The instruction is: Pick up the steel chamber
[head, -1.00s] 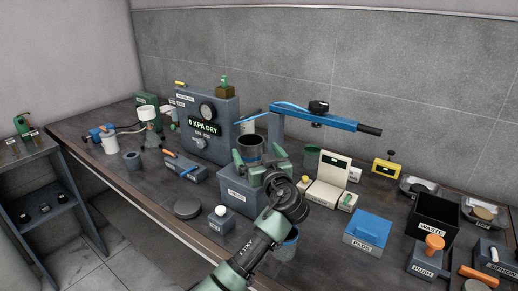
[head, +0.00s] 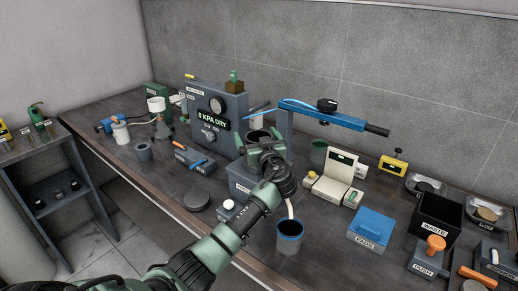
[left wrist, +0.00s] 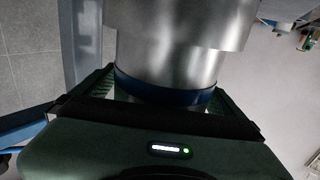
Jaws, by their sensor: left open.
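The steel chamber (head: 257,135) is an upright open cylinder on the grey press block (head: 243,184), below the blue lever arm. In the left wrist view the chamber (left wrist: 172,48) is shiny metal, with a narrower lower part and a dark blue band. My left gripper (head: 264,147) is open, with one finger on each side of the chamber. In the left wrist view the gripper (left wrist: 158,98) has its fingers around the blue band; whether they touch it is hard to tell. The gripper hides the chamber's lower part in the head view.
The blue lever arm (head: 335,116) reaches over the bench close to the chamber. The gauge box (head: 222,130) stands just left. A blue-rimmed cup (head: 289,238) stands in front, and a cream scale (head: 335,178) stands right.

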